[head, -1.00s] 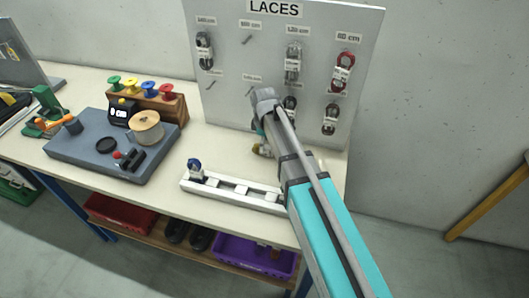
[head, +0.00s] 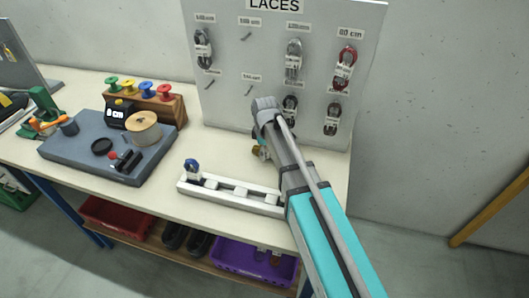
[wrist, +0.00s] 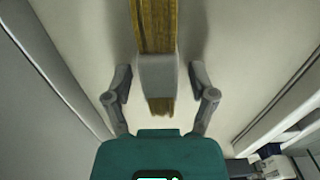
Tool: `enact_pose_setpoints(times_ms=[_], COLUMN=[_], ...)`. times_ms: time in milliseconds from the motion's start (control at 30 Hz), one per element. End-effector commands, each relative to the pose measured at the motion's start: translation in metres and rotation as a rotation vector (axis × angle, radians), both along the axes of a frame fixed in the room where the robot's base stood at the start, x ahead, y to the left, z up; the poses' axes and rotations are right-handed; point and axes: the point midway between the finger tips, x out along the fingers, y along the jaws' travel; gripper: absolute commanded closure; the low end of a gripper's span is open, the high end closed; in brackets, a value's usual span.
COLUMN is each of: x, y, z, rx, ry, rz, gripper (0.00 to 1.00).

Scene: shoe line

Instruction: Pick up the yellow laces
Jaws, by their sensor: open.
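The yellow laces (wrist: 157,25) are a flat bundle wrapped in a pale band (wrist: 157,76), lying on the light tabletop in the wrist view. My gripper (wrist: 160,84) is open, with one finger on each side of the banded part. Gaps show between the fingers and the band. The loose end of the laces points toward my palm. In the head view my arm hides most of the gripper; a small yellow-brown bit of the laces (head: 258,152) shows beside it, in front of the board.
The grey laces board (head: 225,100) stands behind, with several lace bundles on hooks. A white slotted rack (head: 225,196) holding a blue bundle (head: 192,168) lies in front.

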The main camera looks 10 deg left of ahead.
Motion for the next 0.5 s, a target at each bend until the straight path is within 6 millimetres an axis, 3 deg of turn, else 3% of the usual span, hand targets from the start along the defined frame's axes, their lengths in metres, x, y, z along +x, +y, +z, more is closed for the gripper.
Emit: enact_pose_setpoints(times_ms=[200,500], x=[-0.0001,-0.0002], y=[0.0002,0.0003], z=[0.0000,0.0000], rx=[0.000,0.000], ry=[0.000,0.000], rz=[0.000,0.000], gripper=[0.29,0.85])
